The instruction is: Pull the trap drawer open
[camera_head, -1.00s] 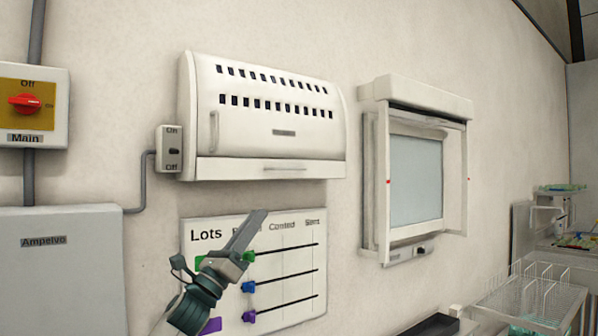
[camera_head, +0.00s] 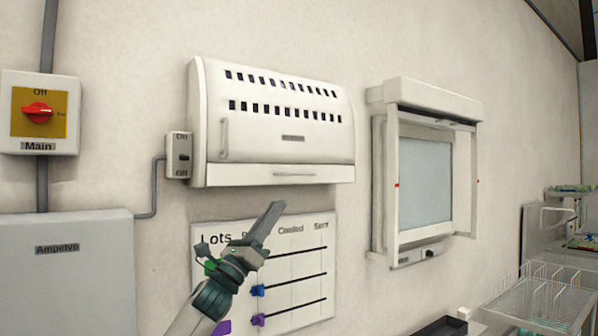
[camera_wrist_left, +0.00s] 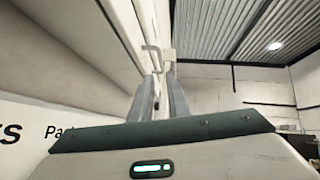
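The trap drawer (camera_head: 240,175) is the narrow bottom strip of a white slotted wall unit and looks closed. Its thin bar handle (camera_head: 294,174) sits near the middle of the strip. My left gripper (camera_head: 277,208) is just below the handle, pointing up toward it, apart from it. In the left wrist view my left gripper (camera_wrist_left: 161,88) has its two fingers apart with nothing between them. A pale bent handle (camera_wrist_left: 153,52) shows past the fingertips there. My right gripper is in neither view.
A Lots board (camera_head: 312,255) hangs behind my left gripper. A red main switch (camera_head: 39,112), a small on-off switch (camera_head: 179,155) and a grey Ampelvo box (camera_head: 75,285) are at left. A framed window unit (camera_head: 424,180) and wire rack (camera_head: 540,300) are at right.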

